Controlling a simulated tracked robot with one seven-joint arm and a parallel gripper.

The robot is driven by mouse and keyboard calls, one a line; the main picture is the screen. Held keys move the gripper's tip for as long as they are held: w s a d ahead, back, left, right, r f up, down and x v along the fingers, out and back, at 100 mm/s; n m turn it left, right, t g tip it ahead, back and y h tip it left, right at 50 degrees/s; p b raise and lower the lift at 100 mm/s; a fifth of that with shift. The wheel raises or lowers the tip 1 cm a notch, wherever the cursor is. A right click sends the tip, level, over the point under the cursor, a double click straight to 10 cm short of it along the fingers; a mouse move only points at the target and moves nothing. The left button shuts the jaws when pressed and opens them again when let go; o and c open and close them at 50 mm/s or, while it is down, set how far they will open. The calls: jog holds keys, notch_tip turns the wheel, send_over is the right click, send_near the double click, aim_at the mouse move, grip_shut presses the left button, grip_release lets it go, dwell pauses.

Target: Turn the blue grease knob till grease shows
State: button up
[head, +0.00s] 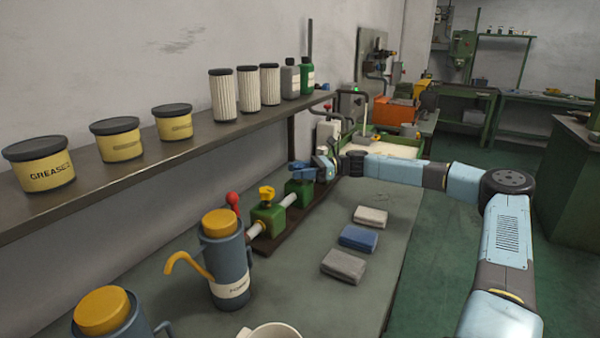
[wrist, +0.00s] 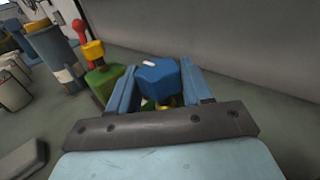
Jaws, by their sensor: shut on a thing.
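The blue grease knob (head: 303,168) sits on top of a green valve block (head: 299,190) on the bench. In the wrist view the blue knob (wrist: 160,78) lies between the two fingers of my gripper (wrist: 160,88), which is shut on it. In the head view my gripper (head: 324,164) reaches the knob from the right, and its fingertips are small and hard to make out. A yellow knob (head: 267,193) on a second green block and a red ball-topped lever (head: 232,199) stand along the same pipe. I see no grease at the valve; its lower part is partly hidden in the wrist view.
Folded cloths in grey, blue (head: 358,237) and pale colours lie on the bench. A blue-grey oil can (head: 228,272) stands in front. A shelf (head: 150,160) with yellow grease tubs and white filters runs along the wall. Bare bench lies around the cloths.

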jog(key=shift+f+n+g+h, duration=0.1)
jog(key=shift+n+g+h, duration=0.5)
jog(key=shift+n+g, duration=0.65)
jog(key=shift+n+g+h, duration=0.6)
jog(key=shift+n+g, duration=0.15)
jog(key=shift+g, duration=0.9)
jog(key=shift+s+f, duration=0.1)
jog(key=o, duration=0.9)
jog(key=shift+o, duration=0.2)
jog(key=v, duration=1.4)
jog(key=shift+a, duration=0.15)
